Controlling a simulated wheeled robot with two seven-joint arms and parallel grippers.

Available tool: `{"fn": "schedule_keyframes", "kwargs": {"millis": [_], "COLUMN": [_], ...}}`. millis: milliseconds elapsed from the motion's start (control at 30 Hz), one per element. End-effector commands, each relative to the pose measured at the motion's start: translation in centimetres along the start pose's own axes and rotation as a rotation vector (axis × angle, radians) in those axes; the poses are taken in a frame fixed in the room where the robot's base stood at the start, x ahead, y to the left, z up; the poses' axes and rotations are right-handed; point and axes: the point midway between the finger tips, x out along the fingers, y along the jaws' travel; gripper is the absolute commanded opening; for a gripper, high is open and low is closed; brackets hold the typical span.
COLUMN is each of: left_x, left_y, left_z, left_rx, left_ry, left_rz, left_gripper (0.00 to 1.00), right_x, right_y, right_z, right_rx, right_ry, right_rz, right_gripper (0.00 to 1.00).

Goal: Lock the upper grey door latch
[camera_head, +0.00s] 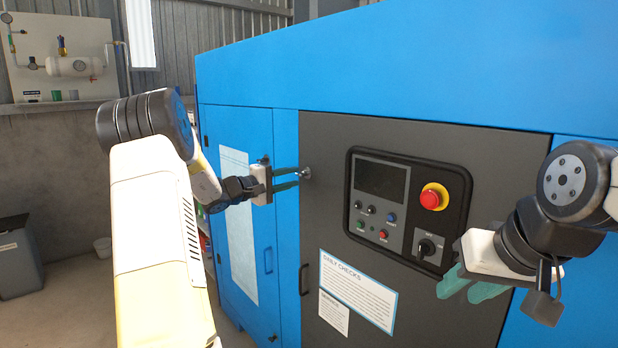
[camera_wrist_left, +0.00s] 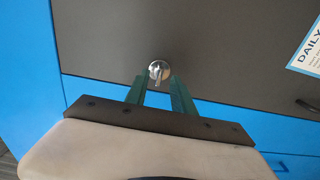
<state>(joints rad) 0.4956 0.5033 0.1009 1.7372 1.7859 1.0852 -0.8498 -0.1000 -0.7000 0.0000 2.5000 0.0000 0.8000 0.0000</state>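The upper grey door latch (camera_head: 305,172) is a small silver knob near the upper left edge of the dark grey door (camera_head: 320,230). In the left wrist view the latch (camera_wrist_left: 158,70) is round with a small lever pointing toward my gripper. My left gripper (camera_head: 298,177) is at the latch, its two green fingers apart. In the left wrist view the fingertips (camera_wrist_left: 158,82) lie just short of the latch, one on each side of its lever; I cannot tell whether they touch it. My right gripper (camera_head: 456,287) is in front of the door's lower right, its green fingers apart and empty.
The control panel (camera_head: 408,210) with a red emergency stop (camera_head: 433,197) is on the grey door, near my right gripper. A door handle (camera_head: 304,280) is below the latch. The blue cabinet door (camera_head: 262,235) is to the left. A grey bin (camera_head: 18,257) stands far left.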

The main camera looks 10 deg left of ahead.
Motion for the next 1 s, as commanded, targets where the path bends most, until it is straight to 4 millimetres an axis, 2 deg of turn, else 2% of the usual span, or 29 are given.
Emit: {"fn": "schedule_keyframes", "kwargs": {"millis": [100, 300, 667, 733, 767, 867, 967, 1000], "left_x": [-2.3, -4.6, -5.0, -4.9, -4.8, -4.3, -4.4, -4.9], "left_y": [0.0, 0.0, 0.0, 0.1, 0.3, 1.3, 2.2, 2.4], "left_z": [-0.1, -0.1, 0.1, 0.7, 1.2, 5.1, 11.7, 14.6], "left_rx": [0.000, 0.000, 0.000, 0.004, 0.007, 0.033, 0.088, 0.119], "left_ry": [0.002, 0.002, -0.001, -0.014, -0.025, -0.103, -0.225, -0.277], "left_rz": [0.000, -0.001, -0.001, -0.010, -0.018, -0.077, -0.195, -0.255], "left_gripper": [0.30, 0.30, 0.30, 0.30, 0.30, 0.30, 0.30, 0.30], "right_x": [0.0, 0.0, 0.0, 0.0, 0.0, 0.0, 0.0, 0.0], "right_y": [0.0, 0.0, 0.0, 0.0, 0.0, 0.0, 0.0, 0.0], "right_z": [0.0, 0.0, 0.0, 0.0, 0.0, 0.0, 0.0, 0.0], "right_rx": [0.000, 0.000, 0.000, 0.000, 0.000, 0.000, 0.000, 0.000], "right_ry": [0.000, 0.000, 0.000, 0.000, 0.000, 0.000, 0.000, 0.000], "right_rz": [0.000, 0.000, 0.000, 0.000, 0.000, 0.000, 0.000, 0.000], "right_gripper": [0.36, 0.36, 0.36, 0.36, 0.36, 0.36, 0.36, 0.36]}}
